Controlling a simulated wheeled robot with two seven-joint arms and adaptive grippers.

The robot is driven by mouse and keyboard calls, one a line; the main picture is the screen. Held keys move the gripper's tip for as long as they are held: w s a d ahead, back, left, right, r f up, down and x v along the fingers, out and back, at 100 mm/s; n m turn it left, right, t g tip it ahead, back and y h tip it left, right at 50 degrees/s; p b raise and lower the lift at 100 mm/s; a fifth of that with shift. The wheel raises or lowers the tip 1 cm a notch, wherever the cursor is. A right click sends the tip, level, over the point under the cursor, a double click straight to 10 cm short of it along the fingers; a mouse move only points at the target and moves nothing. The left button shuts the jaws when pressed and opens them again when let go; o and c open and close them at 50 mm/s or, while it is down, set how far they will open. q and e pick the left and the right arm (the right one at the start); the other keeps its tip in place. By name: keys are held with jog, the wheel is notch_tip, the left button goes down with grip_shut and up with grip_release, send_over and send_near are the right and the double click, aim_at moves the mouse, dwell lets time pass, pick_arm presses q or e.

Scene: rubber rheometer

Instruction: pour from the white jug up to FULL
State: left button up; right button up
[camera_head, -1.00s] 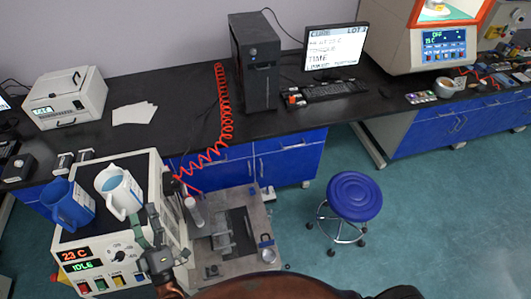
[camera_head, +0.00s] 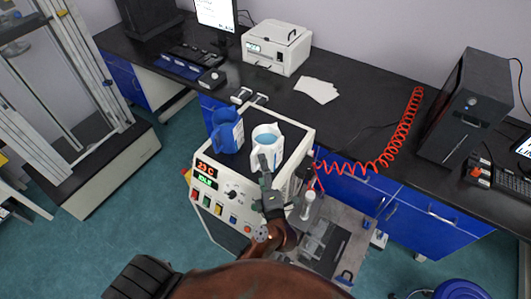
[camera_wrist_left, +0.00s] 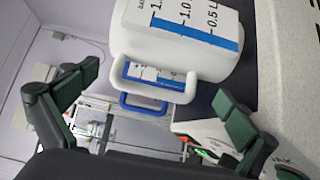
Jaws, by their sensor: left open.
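The white jug (camera_head: 266,144), with light blue liquid inside, stands upright on the dark top of a machine in the head view. A blue jug (camera_head: 225,132) stands just left of it. My left gripper (camera_head: 266,180) is in front of the white jug, on the near side. In the left wrist view the gripper (camera_wrist_left: 150,115) is open, with the white jug's handle (camera_wrist_left: 155,86) ahead between its fingers, not gripped. The jug's scale (camera_wrist_left: 195,20) shows 0.5 L and 1.0 marks; no FULL mark is readable. A blue handle (camera_wrist_left: 145,106) shows behind. My right gripper is not in view.
The machine's front panel (camera_head: 215,190) shows 23 C and IDLE. A red coiled cable (camera_head: 400,135) hangs to the right. A white box device (camera_head: 276,48) and papers (camera_head: 316,90) lie on the black bench (camera_head: 330,115) behind.

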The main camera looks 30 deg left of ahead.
aim_at(257, 154)
pick_arm(q)
jog(key=x, duration=0.3)
jog(key=shift+w+a+r, duration=0.15)
jog(key=shift+w+a, duration=0.05)
jog(key=shift+a, duration=0.1)
jog(key=shift+c, duration=0.7)
jog(key=c, duration=1.7)
jog(key=shift+r, duration=0.2)
jog(key=shift+c, duration=0.7)
